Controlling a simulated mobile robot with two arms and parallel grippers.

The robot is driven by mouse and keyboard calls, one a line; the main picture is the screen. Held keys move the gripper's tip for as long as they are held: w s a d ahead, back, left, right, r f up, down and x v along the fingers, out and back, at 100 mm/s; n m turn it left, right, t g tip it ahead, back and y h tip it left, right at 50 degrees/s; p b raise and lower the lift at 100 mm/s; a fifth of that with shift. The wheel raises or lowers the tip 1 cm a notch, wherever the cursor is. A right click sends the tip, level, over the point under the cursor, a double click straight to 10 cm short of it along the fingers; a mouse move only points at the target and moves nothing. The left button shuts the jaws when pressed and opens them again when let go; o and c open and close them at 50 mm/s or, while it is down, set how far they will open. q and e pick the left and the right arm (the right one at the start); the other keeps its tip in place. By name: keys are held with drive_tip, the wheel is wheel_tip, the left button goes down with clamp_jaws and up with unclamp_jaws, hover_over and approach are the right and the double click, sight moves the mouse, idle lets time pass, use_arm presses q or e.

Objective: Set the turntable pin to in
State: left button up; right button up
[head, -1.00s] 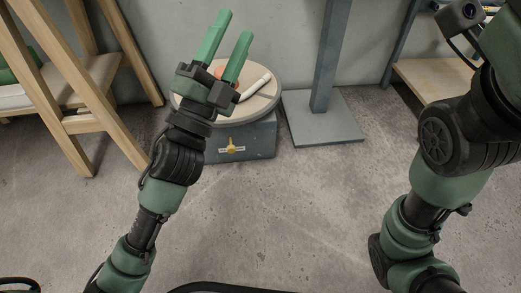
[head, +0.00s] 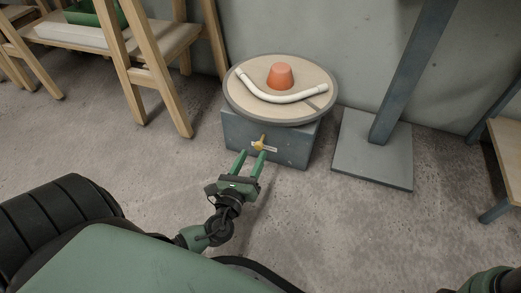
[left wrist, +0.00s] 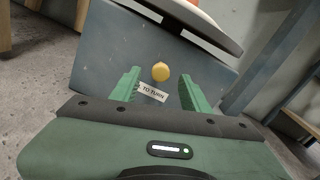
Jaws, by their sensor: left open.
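The turntable (head: 236,99) is a round wooden disc with a grey rim on a grey-blue box base (head: 292,149). The turntable pin (head: 260,143) is a small yellow knob on the front face of the base. It also shows in the left wrist view (left wrist: 160,72), above a white label (left wrist: 151,92) reading "TO TURN" in part. My left gripper (head: 251,157) is open and empty in front of the pin, with its green fingertips (left wrist: 160,85) on either side of it. I cannot tell whether they touch it. My right gripper is not in view.
An orange cone-shaped piece (head: 281,76) and a bent white conduit (head: 283,97) lie on the disc. A grey post on a flat plate (head: 372,152) stands to the right. A wooden rack (head: 165,85) stands to the left. Open concrete floor lies in front.

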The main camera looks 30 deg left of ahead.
sight(257, 147)
use_arm(q)
drive_tip(key=shift+b+x, duration=0.55)
drive_tip(key=shift+x, duration=1.55)
clamp_jaws()
